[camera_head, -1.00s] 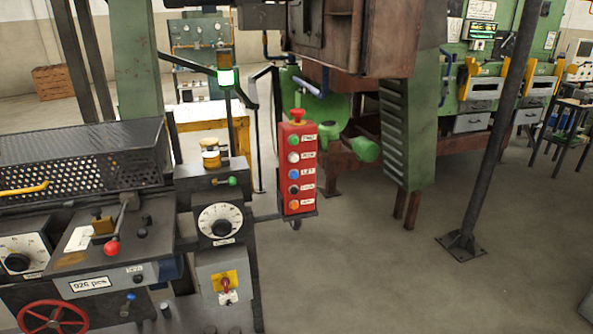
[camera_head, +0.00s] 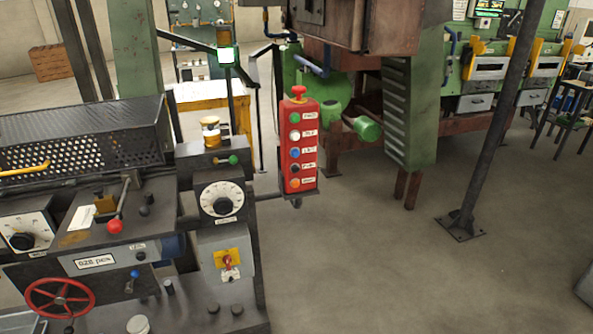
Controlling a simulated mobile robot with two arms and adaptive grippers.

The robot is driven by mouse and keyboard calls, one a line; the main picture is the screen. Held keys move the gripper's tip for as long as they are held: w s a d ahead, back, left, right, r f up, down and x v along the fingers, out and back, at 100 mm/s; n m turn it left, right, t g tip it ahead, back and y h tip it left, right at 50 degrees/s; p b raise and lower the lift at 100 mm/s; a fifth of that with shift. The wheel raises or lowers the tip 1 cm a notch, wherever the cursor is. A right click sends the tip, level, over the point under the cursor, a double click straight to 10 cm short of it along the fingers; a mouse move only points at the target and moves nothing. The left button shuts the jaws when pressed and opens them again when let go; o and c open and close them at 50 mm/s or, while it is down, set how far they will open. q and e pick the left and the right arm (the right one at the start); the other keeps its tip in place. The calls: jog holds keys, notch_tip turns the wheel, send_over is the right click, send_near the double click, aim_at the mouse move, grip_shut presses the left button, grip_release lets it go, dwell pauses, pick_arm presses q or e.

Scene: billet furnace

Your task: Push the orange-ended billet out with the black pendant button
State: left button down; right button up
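The red pendant (camera_head: 314,150) hangs upright right of the machine's dial post, with a red mushroom knob (camera_head: 298,91) on top. Its front has a column of buttons: green (camera_head: 295,118), white (camera_head: 294,135), blue (camera_head: 295,153), the black button (camera_head: 295,168) and, lowest, orange (camera_head: 295,183). Each has a small white label, too small to read surely. Nothing touches the pendant's front. No orange-ended billet can be made out. Neither of my grippers is in view.
A control machine with a perforated guard (camera_head: 70,140), red handwheel (camera_head: 60,297) and dial (camera_head: 221,199) fills the left. A dark pole (camera_head: 495,120) stands on the right. The green furnace frame (camera_head: 408,120) is behind the pendant. Grey floor (camera_head: 370,265) at centre right is clear.

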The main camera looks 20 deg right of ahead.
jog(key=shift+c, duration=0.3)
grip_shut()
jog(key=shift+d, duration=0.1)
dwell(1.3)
